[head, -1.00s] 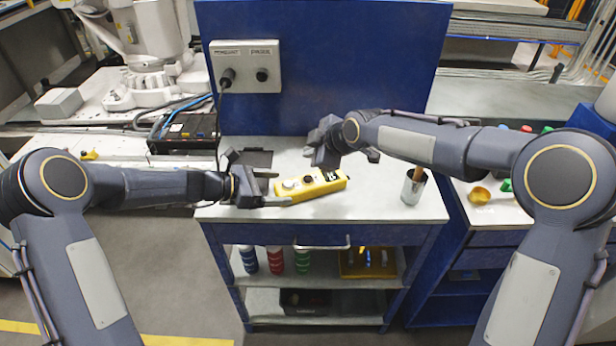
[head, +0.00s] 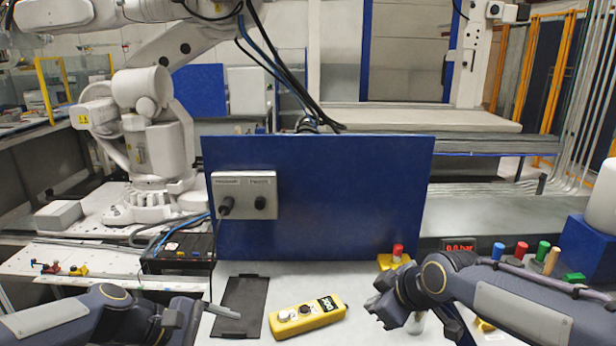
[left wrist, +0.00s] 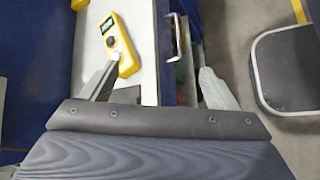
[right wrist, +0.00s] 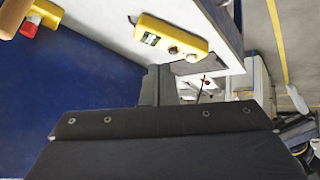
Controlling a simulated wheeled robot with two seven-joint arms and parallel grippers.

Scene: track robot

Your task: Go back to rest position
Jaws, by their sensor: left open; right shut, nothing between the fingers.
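My left gripper (head: 222,312) is low at the left in the head view. In the left wrist view its two fingers stand wide apart with nothing between them (left wrist: 157,88). My right gripper (head: 378,308) is at the lower right in the head view, to the right of the yellow control box. In the right wrist view its fingers are together and empty (right wrist: 160,85). The yellow control box (head: 307,317) lies on the light tabletop between the two grippers, apart from both in the head view. It also shows in both wrist views (left wrist: 118,45) (right wrist: 170,38).
A black flat plate (head: 240,305) lies left of the control box. A blue panel (head: 340,200) with a grey socket box (head: 244,195) stands behind the table. A yellow block with a red top (head: 397,257) is near my right arm. Colored pegs (head: 521,250) stand further right.

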